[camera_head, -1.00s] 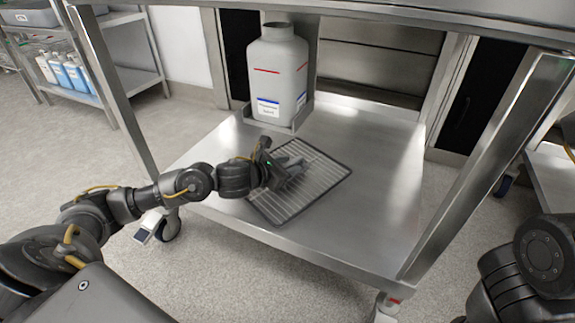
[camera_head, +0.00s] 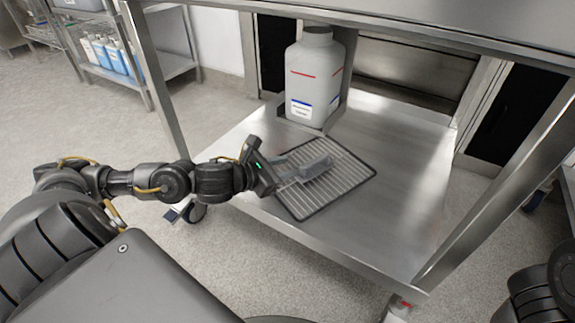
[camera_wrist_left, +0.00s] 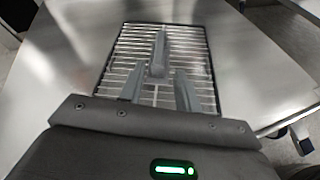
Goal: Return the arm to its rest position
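My left arm (camera_head: 140,182) reaches in from the left in the head view. Its gripper (camera_head: 312,168) is over the wire rack (camera_head: 350,180) on the lower shelf of the steel table. In the left wrist view, the two grey fingers (camera_wrist_left: 160,88) stand apart, so the gripper is open. A grey piece (camera_wrist_left: 157,58) shows beyond and between the fingertips over the rack; I cannot tell whether it touches them. My right arm shows only in part at the lower right of the head view, and its gripper is out of view.
A large grey-white bottle (camera_head: 314,80) with red lines and a label stands behind the rack. Steel table legs (camera_head: 500,185) frame the shelf (camera_head: 400,160), which is bare to the right of the rack. A side rack with blue bottles (camera_head: 117,62) stands far left.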

